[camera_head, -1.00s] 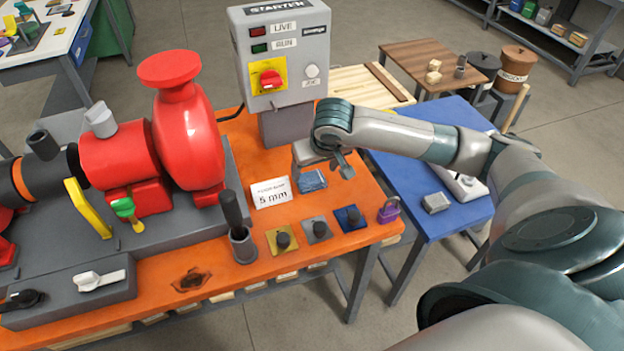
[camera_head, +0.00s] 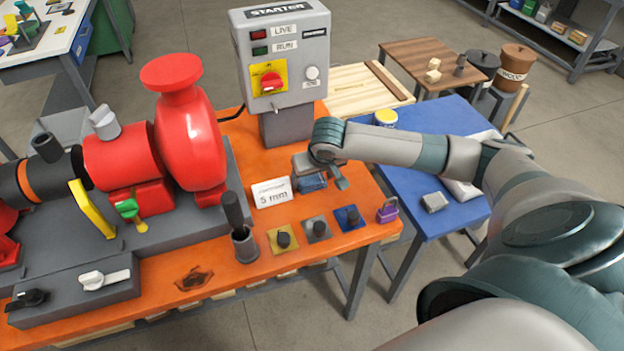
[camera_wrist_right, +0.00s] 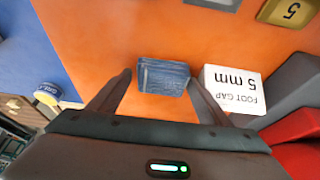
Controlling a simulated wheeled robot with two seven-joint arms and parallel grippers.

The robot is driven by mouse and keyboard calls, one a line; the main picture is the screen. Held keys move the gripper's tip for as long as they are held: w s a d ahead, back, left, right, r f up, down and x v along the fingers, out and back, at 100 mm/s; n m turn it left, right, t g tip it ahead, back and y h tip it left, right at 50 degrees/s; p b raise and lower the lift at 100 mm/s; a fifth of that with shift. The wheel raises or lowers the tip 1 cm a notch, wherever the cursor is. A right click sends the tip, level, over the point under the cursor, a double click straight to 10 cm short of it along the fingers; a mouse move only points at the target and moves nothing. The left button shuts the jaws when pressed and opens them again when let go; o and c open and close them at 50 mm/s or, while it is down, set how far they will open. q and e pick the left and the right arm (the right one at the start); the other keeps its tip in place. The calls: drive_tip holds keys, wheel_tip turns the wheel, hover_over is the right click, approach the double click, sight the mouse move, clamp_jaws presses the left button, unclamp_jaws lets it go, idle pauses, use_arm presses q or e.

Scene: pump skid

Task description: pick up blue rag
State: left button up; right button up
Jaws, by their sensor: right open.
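The blue rag (camera_head: 312,182) is a small folded cloth on the orange bench, right of the white "5 mm" card. In the right wrist view the rag (camera_wrist_right: 163,77) lies between the two fingertips. My right gripper (camera_head: 321,173) is open just above the rag, and partly hides it in the head view. My left gripper is not in view.
The "5 mm" card (camera_head: 272,192) stands close beside the rag. The starter box (camera_head: 285,62) rises behind, and the red pump (camera_head: 188,140) is at left. Coloured plates with knobs and a purple padlock (camera_head: 387,210) line the front edge. A blue table (camera_head: 440,120) stands right.

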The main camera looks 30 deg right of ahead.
sight(315, 179)
idle(0.3)
drive_tip(key=c, duration=0.7)
drive_tip(key=shift+r, duration=0.5)
drive_tip(key=r+b, duration=0.1)
drive_tip(key=r, duration=0.2)
drive_tip(key=shift+s+d+r+b, duration=0.15)
drive_tip(key=shift+d+b, duration=0.05)
drive_tip(key=shift+b, duration=0.15)
drive_tip(key=s+d+r+b, duration=0.2)
drive_tip(key=s+d+r, duration=0.4)
drive_tip(key=s, duration=0.3)
drive_tip(key=shift+s+r+b, duration=0.2)
drive_tip(key=shift+r+b, duration=0.1)
drive_tip(key=shift+r, duration=0.1)
drive_tip(key=shift+d, duration=0.1)
